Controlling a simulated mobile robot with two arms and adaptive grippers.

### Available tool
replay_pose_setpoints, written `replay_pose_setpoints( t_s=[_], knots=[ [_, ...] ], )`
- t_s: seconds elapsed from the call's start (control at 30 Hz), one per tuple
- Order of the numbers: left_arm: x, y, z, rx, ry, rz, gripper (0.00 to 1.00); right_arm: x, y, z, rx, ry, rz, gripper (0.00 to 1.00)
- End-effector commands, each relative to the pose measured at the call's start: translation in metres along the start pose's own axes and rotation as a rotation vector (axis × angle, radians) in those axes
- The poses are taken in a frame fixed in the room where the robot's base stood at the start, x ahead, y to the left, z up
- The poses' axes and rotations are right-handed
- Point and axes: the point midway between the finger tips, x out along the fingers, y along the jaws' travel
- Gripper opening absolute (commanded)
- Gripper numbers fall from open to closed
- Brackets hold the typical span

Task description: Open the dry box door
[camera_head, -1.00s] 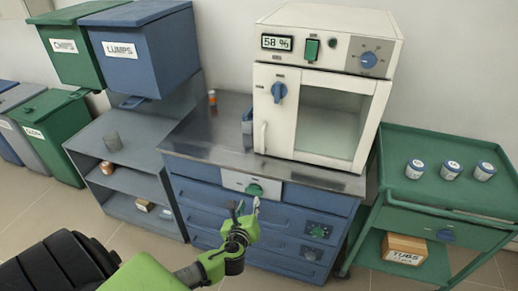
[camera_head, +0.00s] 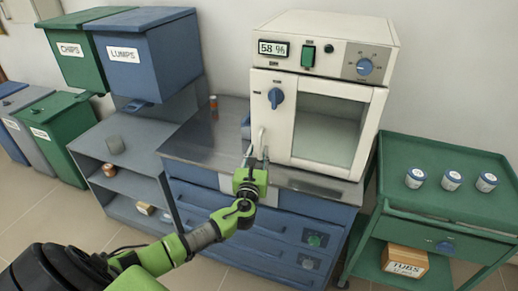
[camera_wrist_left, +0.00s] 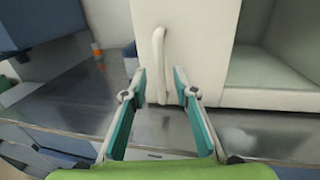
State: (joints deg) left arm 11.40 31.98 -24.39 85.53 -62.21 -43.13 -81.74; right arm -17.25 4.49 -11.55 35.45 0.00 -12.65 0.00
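The dry box (camera_head: 318,90) is a white cabinet on the steel-topped blue bench, with a "58 %" display. Its windowed door (camera_head: 327,127) is closed. A blue knob (camera_head: 276,98) sits at the door's upper left. My left gripper (camera_head: 255,160) is in front of the handle. In the left wrist view, its teal-padded fingers (camera_wrist_left: 160,88) are open, one to each side of the handle's lower end, not visibly touching it. My right gripper is out of view.
The steel bench top (camera_head: 205,140) is clear to the left, except for a small orange-capped bottle (camera_head: 213,102) and a blue item near the dry box. A green cart (camera_head: 440,205) with three small tubs stands at right. Grey shelves and lidded bins stand at left.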

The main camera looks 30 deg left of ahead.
Motion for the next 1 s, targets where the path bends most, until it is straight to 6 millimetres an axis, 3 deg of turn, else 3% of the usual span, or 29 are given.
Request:
replay_pose_setpoints(
  t_s=[0.2,0.53,0.57,0.67,1.0],
  knots=[
    [0.02,0.0,0.0,0.0,0.0,0.0,0.27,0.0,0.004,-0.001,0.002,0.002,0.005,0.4],
    [0.023,0.0,0.0,-0.001,0.0,-0.001,0.27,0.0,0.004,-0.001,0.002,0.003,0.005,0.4],
    [0.023,0.0,0.0,-0.001,0.0,-0.001,0.24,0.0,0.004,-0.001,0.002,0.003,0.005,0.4],
    [0.023,0.0,0.0,-0.001,0.0,-0.001,0.0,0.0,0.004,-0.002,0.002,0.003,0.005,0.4],
    [0.02,0.0,0.0,-0.001,0.001,0.008,0.0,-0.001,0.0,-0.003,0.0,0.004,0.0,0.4]
  ],
)
